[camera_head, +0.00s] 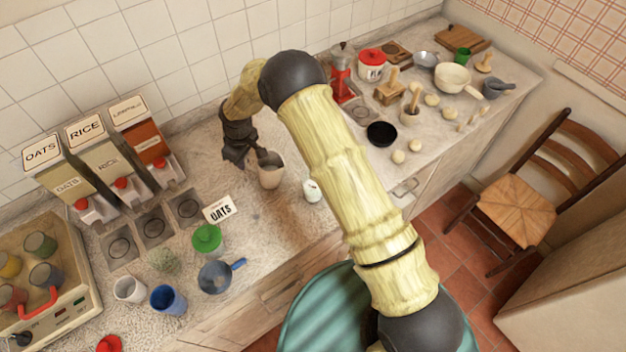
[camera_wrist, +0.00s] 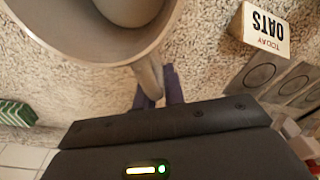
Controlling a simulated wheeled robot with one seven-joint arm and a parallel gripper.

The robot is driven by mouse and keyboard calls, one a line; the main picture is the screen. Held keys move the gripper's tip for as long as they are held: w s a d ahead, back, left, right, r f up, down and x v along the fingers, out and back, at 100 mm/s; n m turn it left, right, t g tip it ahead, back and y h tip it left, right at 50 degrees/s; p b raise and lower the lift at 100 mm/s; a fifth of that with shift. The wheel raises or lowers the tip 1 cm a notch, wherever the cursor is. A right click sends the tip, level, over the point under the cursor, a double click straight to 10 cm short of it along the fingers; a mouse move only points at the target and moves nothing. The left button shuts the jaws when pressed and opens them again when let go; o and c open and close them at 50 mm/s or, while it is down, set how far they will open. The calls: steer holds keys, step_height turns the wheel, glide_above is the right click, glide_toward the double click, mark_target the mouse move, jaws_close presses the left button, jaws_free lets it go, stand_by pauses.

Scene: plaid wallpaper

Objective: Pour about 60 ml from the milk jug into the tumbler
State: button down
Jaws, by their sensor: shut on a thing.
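The milk jug (camera_head: 271,175) is a beige vessel standing upright at the middle of the counter, apparently resting on it. My gripper (camera_head: 262,156) is at its back left. In the wrist view my gripper (camera_wrist: 157,92) is shut on the handle of the jug (camera_wrist: 97,52), whose wide rim fills the upper left. A paler round area shows inside; I cannot tell whether it is milk or the bottom. I cannot be sure which cup is the tumbler: a blue cup (camera_head: 168,299) and a white cup (camera_head: 130,289) stand at the front left, apart from the jug.
A small white item (camera_head: 311,190) stands right of the jug. Dispensers (camera_head: 105,160) line the left wall. My arm crosses the middle.

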steer(key=shift+w+a+f+h, duration=0.15)
steer(key=shift+a+f+h, duration=0.2)
steer(key=shift+f+h, duration=0.25)
steer(key=shift+r, duration=0.1)
